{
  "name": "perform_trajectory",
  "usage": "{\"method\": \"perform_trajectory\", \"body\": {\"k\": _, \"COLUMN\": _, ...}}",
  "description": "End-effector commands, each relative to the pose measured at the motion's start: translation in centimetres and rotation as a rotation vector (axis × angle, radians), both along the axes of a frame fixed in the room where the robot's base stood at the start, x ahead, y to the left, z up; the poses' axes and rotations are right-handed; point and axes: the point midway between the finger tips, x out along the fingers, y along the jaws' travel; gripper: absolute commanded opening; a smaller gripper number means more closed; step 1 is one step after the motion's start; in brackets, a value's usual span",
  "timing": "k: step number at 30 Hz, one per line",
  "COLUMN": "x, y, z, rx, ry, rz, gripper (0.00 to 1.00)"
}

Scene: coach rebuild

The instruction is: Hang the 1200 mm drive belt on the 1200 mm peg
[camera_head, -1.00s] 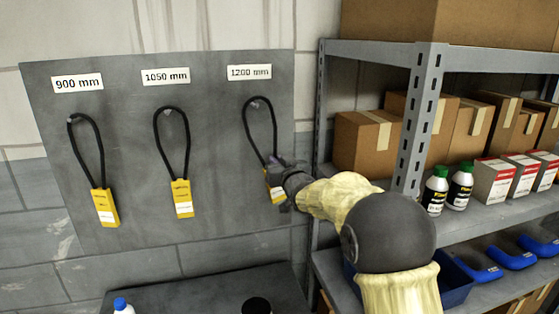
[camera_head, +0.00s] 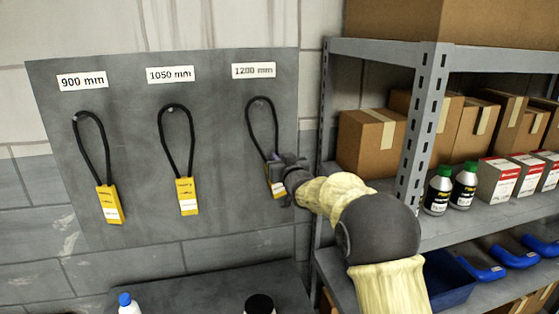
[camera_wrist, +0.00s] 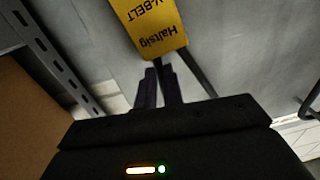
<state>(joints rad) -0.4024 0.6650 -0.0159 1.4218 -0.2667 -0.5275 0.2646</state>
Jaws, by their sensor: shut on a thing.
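The 1200 mm drive belt (camera_head: 249,126) is a black loop with a yellow sleeve (camera_head: 273,190), in front of the grey board under the "1200 mm" label (camera_head: 253,70). Its top is at the 1200 mm peg (camera_head: 262,100) and appears looped around it; contact is too small to tell. My gripper (camera_head: 279,170) is at the belt's lower end, partly hiding the sleeve. In the wrist view, the gripper's fingers (camera_wrist: 160,88) are shut on a belt strand beside the yellow sleeve (camera_wrist: 150,25); another strand (camera_wrist: 199,75) runs outside them.
Similar belts hang under the "900 mm" label (camera_head: 82,81) and "1050 mm" label (camera_head: 170,74). A grey shelf unit (camera_head: 425,125) with boxes, bottles and blue parts stands close on the right, beside my arm. A dark worktop (camera_head: 205,287) lies below the board.

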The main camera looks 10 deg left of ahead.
Motion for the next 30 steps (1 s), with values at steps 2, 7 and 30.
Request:
{"method": "perform_trajectory", "body": {"k": 2, "x": 0.00, "y": 0.01, "z": 0.09, "rx": 0.000, "ry": -0.001, "rz": 0.000, "gripper": 0.00}}
{"method": "perform_trajectory", "body": {"k": 7, "x": -0.02, "y": 0.01, "z": 0.09, "rx": 0.000, "ry": -0.001, "rz": 0.000, "gripper": 0.00}}
{"method": "perform_trajectory", "body": {"k": 30, "x": -0.58, "y": -0.36, "z": -0.10, "rx": 0.000, "ry": 0.000, "rz": 0.000, "gripper": 0.35}}
